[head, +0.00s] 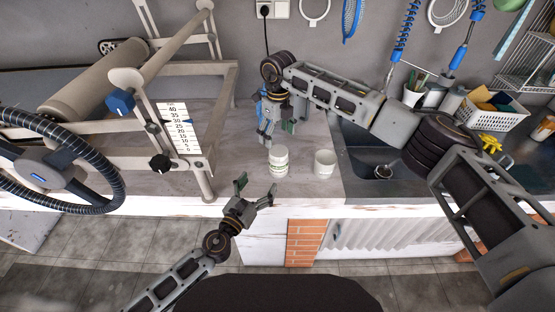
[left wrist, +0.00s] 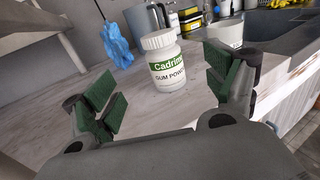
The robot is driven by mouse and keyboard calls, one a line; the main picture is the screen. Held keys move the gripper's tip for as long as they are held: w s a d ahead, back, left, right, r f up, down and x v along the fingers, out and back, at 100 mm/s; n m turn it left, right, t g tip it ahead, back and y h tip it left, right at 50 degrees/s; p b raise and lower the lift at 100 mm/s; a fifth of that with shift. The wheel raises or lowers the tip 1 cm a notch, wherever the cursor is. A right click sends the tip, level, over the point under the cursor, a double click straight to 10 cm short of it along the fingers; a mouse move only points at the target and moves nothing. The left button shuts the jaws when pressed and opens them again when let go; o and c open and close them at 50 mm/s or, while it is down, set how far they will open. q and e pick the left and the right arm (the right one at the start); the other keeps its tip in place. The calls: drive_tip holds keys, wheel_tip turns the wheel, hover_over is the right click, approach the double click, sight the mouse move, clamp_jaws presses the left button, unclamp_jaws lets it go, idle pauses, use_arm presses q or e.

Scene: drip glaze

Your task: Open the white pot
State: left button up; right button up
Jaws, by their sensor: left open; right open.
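The white pot (head: 278,161), with a green label reading "Gum powder", stands upright on the worktop near its front edge. Its white lid (left wrist: 158,39) is on in the left wrist view. My left gripper (head: 254,190) is open and empty, in front of the pot and slightly left of it. In the left wrist view the pot (left wrist: 164,66) lies beyond and between its green-padded fingers, not touching them. My right gripper (head: 277,132) points down behind the pot, open and apart from it.
A white cup (head: 325,163) stands right of the pot, beside the dark sink (head: 375,170). A press with a roller (head: 95,80) and a wheel fills the left. A white basket (head: 492,112) stands at the far right.

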sight(275, 160)
drive_tip(key=shift+w+d+r, duration=0.15)
drive_tip(key=shift+w+d, duration=0.1)
drive_tip(key=shift+w, duration=0.15)
use_arm(q)
drive_tip(key=shift+w, duration=0.1)
use_arm(e)
drive_tip(key=shift+s+r, duration=0.1)
drive_tip(key=shift+s, duration=0.05)
use_arm(q)
drive_tip(key=shift+w+d, duration=0.1)
drive_tip(key=shift+x, duration=6.8)
drive_tip(key=shift+d, duration=0.1)
drive_tip(key=shift+c, duration=0.4)
